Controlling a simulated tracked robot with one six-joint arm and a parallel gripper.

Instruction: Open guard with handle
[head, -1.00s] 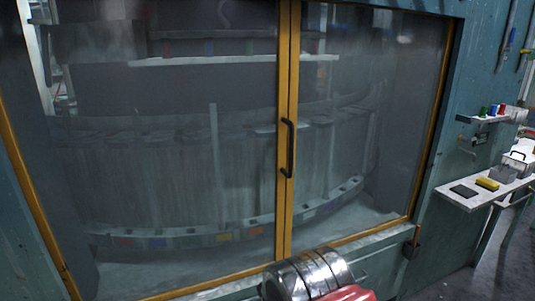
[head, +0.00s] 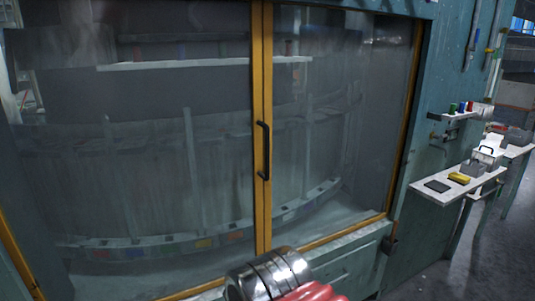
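The guard (head: 335,130) is a pair of large glass panels in yellow frames, set in a teal machine housing. Its two frames meet at a vertical yellow post (head: 258,80) near the middle of the view, and the guard looks shut. My gripper's fingers cannot be made out.
Behind the glass is a curved machine with coloured squares along its lower band. At right, a white shelf (head: 455,195) holds a yellow block (head: 459,178), a dark pad (head: 437,186) and a grey box. A smaller shelf (head: 462,115) above carries coloured spools. Floor (head: 500,255) is open at lower right.

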